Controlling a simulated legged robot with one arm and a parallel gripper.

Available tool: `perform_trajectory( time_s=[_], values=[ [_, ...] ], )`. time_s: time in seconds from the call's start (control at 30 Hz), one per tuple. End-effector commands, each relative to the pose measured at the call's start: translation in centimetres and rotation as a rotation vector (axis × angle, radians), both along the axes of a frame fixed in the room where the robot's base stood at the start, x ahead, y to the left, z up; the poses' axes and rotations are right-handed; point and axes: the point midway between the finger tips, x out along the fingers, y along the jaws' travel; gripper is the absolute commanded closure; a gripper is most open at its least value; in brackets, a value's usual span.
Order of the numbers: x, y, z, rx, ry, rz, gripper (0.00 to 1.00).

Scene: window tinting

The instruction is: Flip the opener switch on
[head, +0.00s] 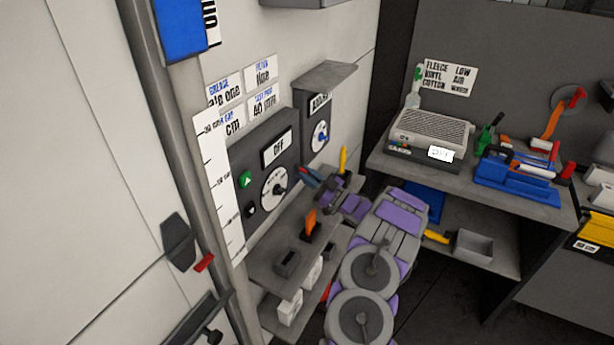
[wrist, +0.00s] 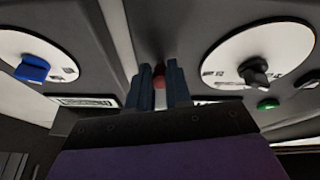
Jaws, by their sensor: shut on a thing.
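My gripper (head: 312,178) is up at the wall, between two control panels. In the wrist view its two blue-grey fingers (wrist: 160,85) are closed around a small red piece (wrist: 160,75). The fingers hide most of that piece, and I cannot tell whether it is the opener switch. The large dark panel (head: 274,140) shows "OFF" on its display. It has a dial with a black knob (head: 280,190), a green button (head: 246,179) and a small black knob (head: 251,210). The black dial knob (wrist: 254,72) and green button (wrist: 267,104) also show in the wrist view.
A smaller panel with a blue-knobbed dial (head: 320,136) is farther along the wall. A narrow shelf (head: 265,265) below holds an orange item (head: 310,222) and dark blocks. A bench (head: 395,165) at right carries a grey device (head: 425,138) and a blue tool rack (head: 515,180).

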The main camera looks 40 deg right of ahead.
Motion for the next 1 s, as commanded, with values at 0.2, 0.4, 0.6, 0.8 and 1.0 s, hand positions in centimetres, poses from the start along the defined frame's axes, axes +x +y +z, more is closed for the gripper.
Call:
perform_trajectory(
  time_s=[0.2,0.4,0.6,0.8,1.0],
  values=[
    [0.0,0.1,0.7,-0.012,0.020,0.006,1.00],
    [-0.2,-0.1,1.6,-0.046,0.099,0.002,1.00],
    [-0.3,-0.2,2.6,-0.104,0.240,0.001,1.00],
    [-0.3,-0.1,3.7,-0.172,0.403,0.003,1.00],
    [-0.1,-0.1,4.2,-0.234,0.554,0.003,1.00]
  ],
)
